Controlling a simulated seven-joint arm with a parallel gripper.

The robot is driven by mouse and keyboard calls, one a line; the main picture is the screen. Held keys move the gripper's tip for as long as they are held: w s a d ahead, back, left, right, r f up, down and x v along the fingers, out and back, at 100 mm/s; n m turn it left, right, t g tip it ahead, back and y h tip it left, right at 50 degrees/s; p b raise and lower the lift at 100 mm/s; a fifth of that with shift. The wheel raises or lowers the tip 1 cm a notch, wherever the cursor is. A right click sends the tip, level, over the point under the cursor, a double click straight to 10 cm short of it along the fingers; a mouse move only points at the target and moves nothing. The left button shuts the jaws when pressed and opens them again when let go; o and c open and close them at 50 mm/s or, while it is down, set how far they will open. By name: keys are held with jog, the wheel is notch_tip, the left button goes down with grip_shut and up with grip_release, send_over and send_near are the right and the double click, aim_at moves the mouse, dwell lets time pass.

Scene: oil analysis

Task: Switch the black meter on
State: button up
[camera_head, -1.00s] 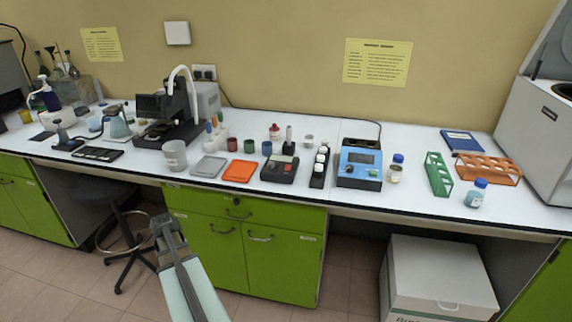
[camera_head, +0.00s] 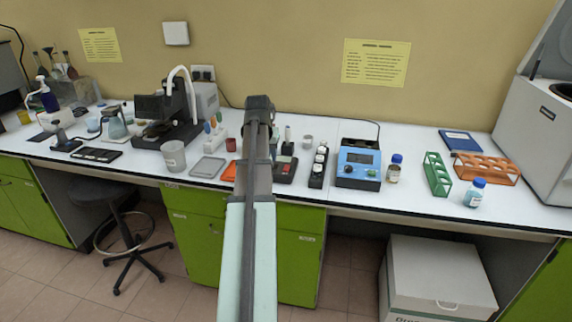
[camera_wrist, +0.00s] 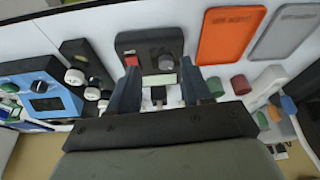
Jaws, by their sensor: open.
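The black meter (camera_head: 286,170) stands on the white bench, with its left part hidden behind my arm in the head view. In the wrist view the black meter (camera_wrist: 150,42) lies beyond my fingers, with a red switch (camera_wrist: 131,60), a grey round knob (camera_wrist: 166,62) and a pale label strip on it. I cannot tell the switch's position. My gripper (camera_head: 258,104) is raised over the bench. In the wrist view my gripper (camera_wrist: 160,82) is open and empty, its two fingers apart just short of the meter's near edge.
A black rack with white-capped bottles (camera_head: 319,167) and a blue meter (camera_head: 358,164) stand right of the black meter. An orange tray (camera_wrist: 231,34) and a grey tray (camera_wrist: 284,36) lie on its other side. Small coloured pots (camera_wrist: 240,84) are close to my fingers.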

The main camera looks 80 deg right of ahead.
jog(key=m, duration=0.1)
send_near(287, 167)
jog(key=shift+h, duration=0.4)
jog(key=x, duration=0.7)
jog(key=shift+w+a+f, duration=0.1)
jog(key=shift+a+f, duration=0.15)
jog(key=shift+a, duration=0.15)
grip_shut()
